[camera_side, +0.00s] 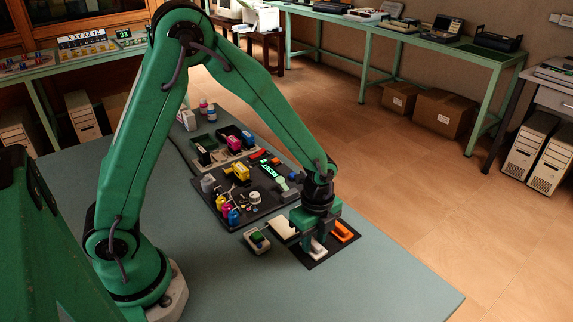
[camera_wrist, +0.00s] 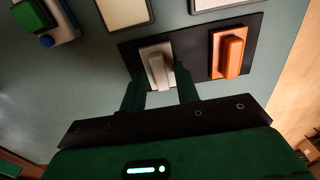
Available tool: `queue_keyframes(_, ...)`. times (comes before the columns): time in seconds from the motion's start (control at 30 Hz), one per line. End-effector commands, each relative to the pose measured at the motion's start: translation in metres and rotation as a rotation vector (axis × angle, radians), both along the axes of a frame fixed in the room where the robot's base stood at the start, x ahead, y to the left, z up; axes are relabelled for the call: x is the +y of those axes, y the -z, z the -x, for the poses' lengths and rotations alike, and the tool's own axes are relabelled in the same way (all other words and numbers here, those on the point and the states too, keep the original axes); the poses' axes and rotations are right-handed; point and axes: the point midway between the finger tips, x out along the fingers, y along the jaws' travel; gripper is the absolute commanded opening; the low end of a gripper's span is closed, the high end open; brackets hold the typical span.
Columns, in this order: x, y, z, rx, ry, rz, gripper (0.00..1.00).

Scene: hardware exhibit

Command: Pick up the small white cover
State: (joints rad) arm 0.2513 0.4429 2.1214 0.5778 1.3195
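The small white cover (camera_wrist: 157,64), a pale plate with a raised ridge grip, lies on a black mat (camera_wrist: 128,50) in the wrist view. It also shows in the side view (camera_side: 317,249), partly hidden under my gripper (camera_side: 316,236). In the wrist view my gripper (camera_wrist: 160,75) is open, one finger on each side of the cover's ridge, with a gap visible between the fingers and the ridge. I cannot tell how high the fingertips are above the mat.
An orange cover (camera_wrist: 229,52) of similar shape lies on the mat to the right. Larger white plates (camera_side: 283,228) lie behind. A small box with a green button (camera_side: 257,240) stands to the left. A black board with colourful parts (camera_side: 233,213) lies farther back. The table's front right is clear.

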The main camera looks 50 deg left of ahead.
Motion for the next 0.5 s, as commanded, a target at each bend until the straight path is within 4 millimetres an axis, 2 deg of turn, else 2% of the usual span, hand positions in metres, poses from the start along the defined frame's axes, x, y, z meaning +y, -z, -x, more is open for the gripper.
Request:
queue_keyframes(0.1, 0.0, -0.0002, -0.0001, 0.0, 0.0, 0.0, 0.31)
queue_keyframes(0.27, 0.0, -0.0003, -0.0001, 0.0, 0.0, 0.0, 0.01)
queue_keyframes(0.5, -0.0001, -0.0005, -0.0002, -0.001, 0.0, 0.0, 0.0)
